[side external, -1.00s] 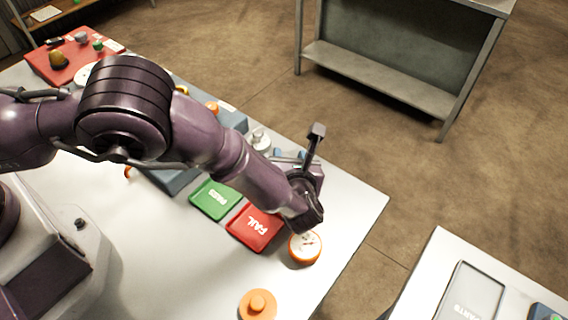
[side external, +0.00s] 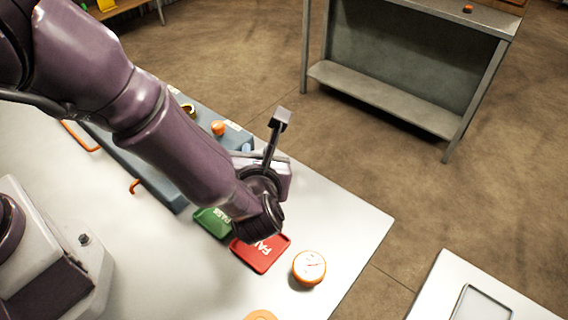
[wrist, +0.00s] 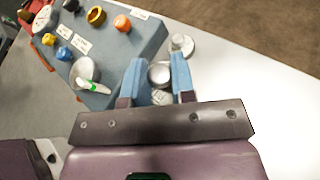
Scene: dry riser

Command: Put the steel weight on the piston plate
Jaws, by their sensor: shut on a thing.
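My gripper (wrist: 158,68) has its blue fingers closed on a shiny steel weight (wrist: 159,74) in the wrist view. A pale disc-like surface shows just below the weight between the fingers; I cannot tell if they are one piece. In the side view the fingertips and the weight are mostly hidden behind my arm. A round steel piece (wrist: 84,72), possibly the piston plate, stands on the blue-grey unit (wrist: 120,62), left of my gripper. A green and white rod-like part lies across it. Another steel piece with a knob (wrist: 182,44) stands on the table just beyond the fingers.
The unit carries orange (wrist: 122,22), yellow and blue knobs. A green PASS tray (side external: 211,221), a red FAIL tray (side external: 262,252) and an orange-rimmed gauge (side external: 309,267) lie on the white table. The table's right end is clear. A grey metal shelf (side external: 390,95) stands beyond.

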